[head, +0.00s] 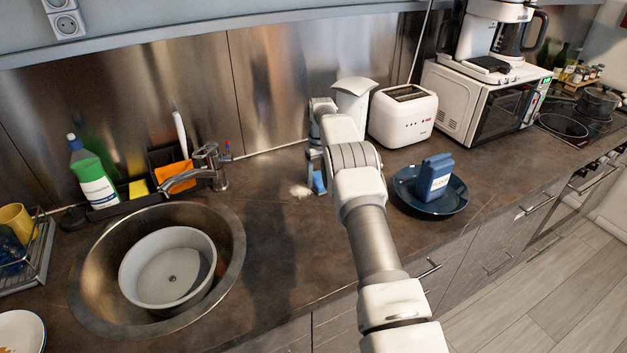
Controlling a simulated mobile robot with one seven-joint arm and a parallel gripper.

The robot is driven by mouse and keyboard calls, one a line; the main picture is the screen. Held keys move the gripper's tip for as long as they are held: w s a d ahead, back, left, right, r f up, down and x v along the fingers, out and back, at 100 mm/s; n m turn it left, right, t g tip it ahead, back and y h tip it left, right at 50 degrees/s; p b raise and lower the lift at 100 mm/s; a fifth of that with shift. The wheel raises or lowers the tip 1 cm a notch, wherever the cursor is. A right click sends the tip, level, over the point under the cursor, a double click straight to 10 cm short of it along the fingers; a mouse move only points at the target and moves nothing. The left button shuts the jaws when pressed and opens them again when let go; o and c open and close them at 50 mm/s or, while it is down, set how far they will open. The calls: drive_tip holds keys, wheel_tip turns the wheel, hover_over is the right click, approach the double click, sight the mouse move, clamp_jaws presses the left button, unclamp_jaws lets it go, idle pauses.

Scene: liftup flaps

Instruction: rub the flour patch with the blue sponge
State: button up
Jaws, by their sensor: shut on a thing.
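The flour patch (300,191) is a small pale smear on the dark countertop, right of the sink. The blue sponge (319,182) is at the lower end of my gripper (317,174), just right of the patch. My gripper points down and is shut on the sponge. The sponge is low, close to the counter; I cannot tell whether it touches the counter or overlaps the patch. My own arm hides part of the gripper and the counter behind it.
A blue plate (408,198) with a blue flour package (434,177) stands right of my arm. A white toaster (403,116) and a white container (354,101) are behind. The sink (232,250) and faucet (213,167) are left. The counter between sink and arm is clear.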

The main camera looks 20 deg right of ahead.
drive_tip(key=shift+d, duration=0.25)
